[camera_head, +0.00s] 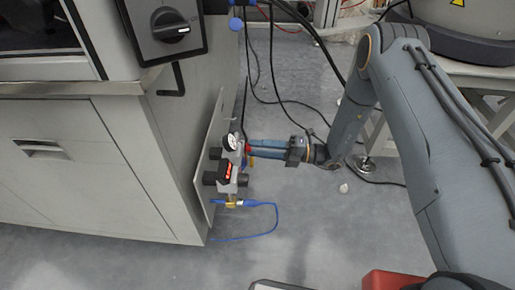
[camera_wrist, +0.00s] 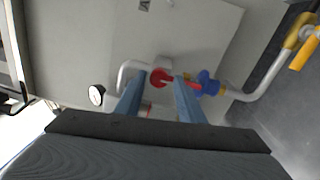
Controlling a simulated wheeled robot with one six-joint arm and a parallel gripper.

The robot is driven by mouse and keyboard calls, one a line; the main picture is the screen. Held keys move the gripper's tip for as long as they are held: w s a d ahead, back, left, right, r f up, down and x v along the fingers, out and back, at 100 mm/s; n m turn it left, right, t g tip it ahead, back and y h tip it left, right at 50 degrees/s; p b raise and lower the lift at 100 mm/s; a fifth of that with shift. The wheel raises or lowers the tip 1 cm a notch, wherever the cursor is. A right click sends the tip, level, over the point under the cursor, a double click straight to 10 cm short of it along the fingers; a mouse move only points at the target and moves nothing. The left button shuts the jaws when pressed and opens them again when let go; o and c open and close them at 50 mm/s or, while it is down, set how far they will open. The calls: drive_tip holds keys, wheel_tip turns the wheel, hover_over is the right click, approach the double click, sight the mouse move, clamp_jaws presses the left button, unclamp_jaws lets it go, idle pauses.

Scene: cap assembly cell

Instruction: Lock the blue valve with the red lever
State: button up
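The red lever (camera_wrist: 162,77) shows in the wrist view as a round red part between my two fingertips, with a red piece reaching right past the right finger. The blue valve (camera_wrist: 208,83) is just right of that finger, on a pale pipe. My gripper (camera_wrist: 160,84) has its two blue-grey fingers spread with a gap between them; I cannot tell whether they touch the red part. In the head view, my gripper (camera_head: 252,149) reaches left to the fittings on the cabinet side. There only a bit of red shows at its tips, and the blue valve is mostly hidden.
A round gauge (camera_head: 230,142) and a red digital display (camera_head: 225,171) sit close left of my fingertips, on a panel (camera_head: 206,150) at the cabinet side. A blue hose (camera_head: 275,222) loops below.

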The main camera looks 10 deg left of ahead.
drive_tip(key=shift+o, duration=0.5)
drive_tip(key=shift+s+a, duration=0.1)
drive_tip(key=shift+a, duration=0.05)
drive_tip(key=w+d+p, duration=0.1)
drive_tip(key=d, duration=0.6)
drive_tip(key=shift+d+f+p, duration=0.25)
drive_tip(key=shift+d+p, duration=0.05)
drive_tip(key=shift+d, duration=0.05)
drive_tip(key=shift+w, duration=0.1)
